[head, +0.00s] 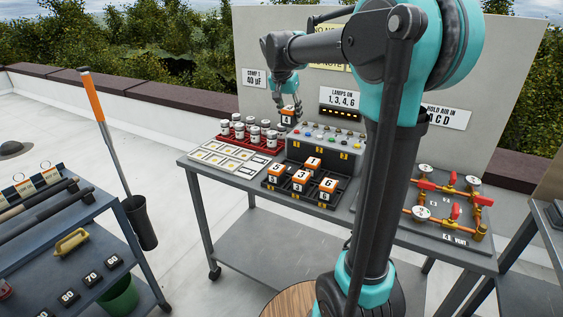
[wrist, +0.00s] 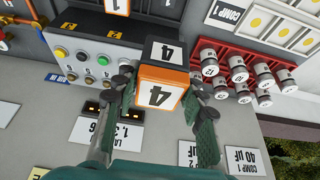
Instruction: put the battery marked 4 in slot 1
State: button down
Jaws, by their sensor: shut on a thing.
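The battery marked 4 (head: 289,117) is orange, white and black. My gripper (wrist: 160,90) is shut on it, with one dark finger on each side. The wrist view shows the 4 on two faces of the battery (wrist: 160,95). In the head view the battery is held up over the left end of the grey console (head: 318,154), apart from the tray of batteries.
A black tray (head: 297,199) in front of the console holds several orange batteries, among them 5, 1, 3 and 6. Several white capacitors stand in a red rack (head: 234,146) to the left. Cards (head: 226,159) lie before it. Valves and gauges (head: 447,202) stand at right. A sign board (head: 248,40) rises behind.

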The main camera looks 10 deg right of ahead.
notch_tip(320, 180, down, 18)
jog(key=shift+f, duration=0.1)
dwell(0.4)
jog(key=shift+f, duration=0.1)
jog(key=c, duration=0.9)
grip_release()
jog(key=v, duration=1.2)
